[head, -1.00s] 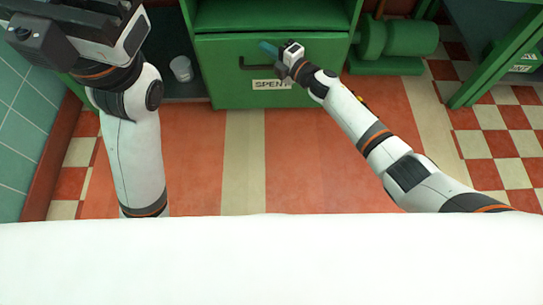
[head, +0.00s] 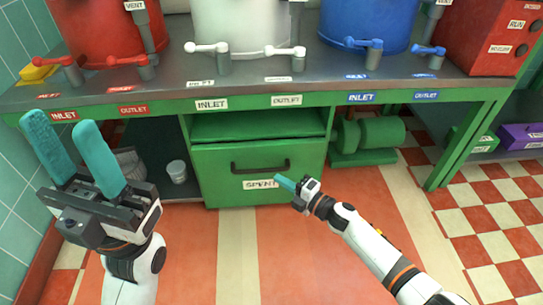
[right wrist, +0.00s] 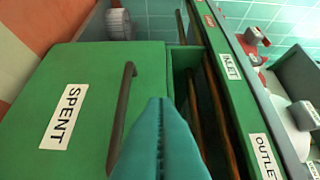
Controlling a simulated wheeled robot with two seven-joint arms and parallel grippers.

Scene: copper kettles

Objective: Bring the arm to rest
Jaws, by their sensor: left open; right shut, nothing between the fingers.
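My right gripper (head: 278,181) is shut and empty, in front of the green drawer (head: 225,175) labelled SPENT. In the head view its teal tip overlaps the right end of the label, below the dark handle (head: 260,166). In the right wrist view the shut fingers (right wrist: 160,105) point toward the drawer, and the handle (right wrist: 122,115) shows to their left; I cannot tell the gap. My left gripper (head: 63,124) is open and empty at the left, its two teal fingers raised in front of the counter's left part.
The counter (head: 160,92) carries a red kettle (head: 95,30), a white one (head: 235,25) and a blue one (head: 365,22), with taps along its front. A pale cup (head: 177,170) stands left of the drawer. A green machine (head: 375,135) is to its right. The floor in front is open.

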